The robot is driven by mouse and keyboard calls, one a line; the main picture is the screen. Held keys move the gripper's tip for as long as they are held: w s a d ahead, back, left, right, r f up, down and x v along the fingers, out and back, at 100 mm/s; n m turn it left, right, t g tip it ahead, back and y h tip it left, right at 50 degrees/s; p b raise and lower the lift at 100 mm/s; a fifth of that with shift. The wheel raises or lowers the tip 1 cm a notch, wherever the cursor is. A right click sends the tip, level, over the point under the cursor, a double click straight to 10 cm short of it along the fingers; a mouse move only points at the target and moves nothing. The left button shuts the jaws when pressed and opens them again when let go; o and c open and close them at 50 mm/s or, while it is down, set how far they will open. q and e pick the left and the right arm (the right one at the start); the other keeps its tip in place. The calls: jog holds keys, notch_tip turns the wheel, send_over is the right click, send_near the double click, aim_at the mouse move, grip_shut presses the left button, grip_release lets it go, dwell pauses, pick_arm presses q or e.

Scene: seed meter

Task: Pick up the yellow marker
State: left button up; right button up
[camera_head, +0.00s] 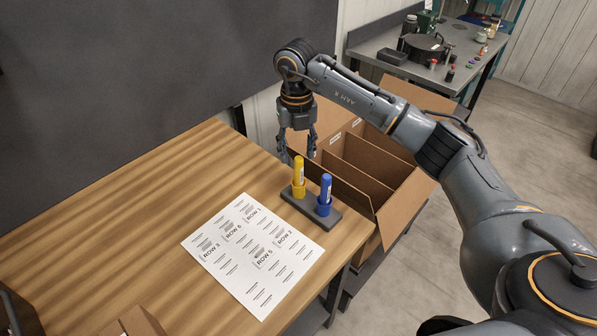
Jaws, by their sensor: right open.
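The yellow marker (299,172) stands upright in a dark two-slot holder (311,210) near the right edge of the wooden table. A blue marker (325,190) stands in the same holder, to its right. My left gripper is not in view.
A printed sheet (252,254) with row labels lies in front of the holder. An open cardboard box (385,190) with dividers stands close beyond the table's right edge. A dark panel (120,90) rises behind the table. The table's left part (110,240) is mostly clear.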

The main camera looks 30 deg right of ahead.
aim_at(299, 167)
jog(key=shift+s+f+p, duration=0.3)
jog(key=shift+f+p, duration=0.25)
jog(key=shift+f, duration=0.15)
notch_tip(299, 167, down, 3)
jog(key=shift+s+r+p, duration=0.1)
jog(key=shift+r+p, duration=0.05)
jog(key=shift+p, duration=0.4)
jog(key=shift+d+f, duration=0.1)
jog(key=shift+f, duration=0.5)
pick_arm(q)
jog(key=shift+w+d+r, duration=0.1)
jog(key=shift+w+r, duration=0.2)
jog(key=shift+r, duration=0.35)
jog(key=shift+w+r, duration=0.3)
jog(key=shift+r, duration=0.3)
pick_arm(e)
grip_shut()
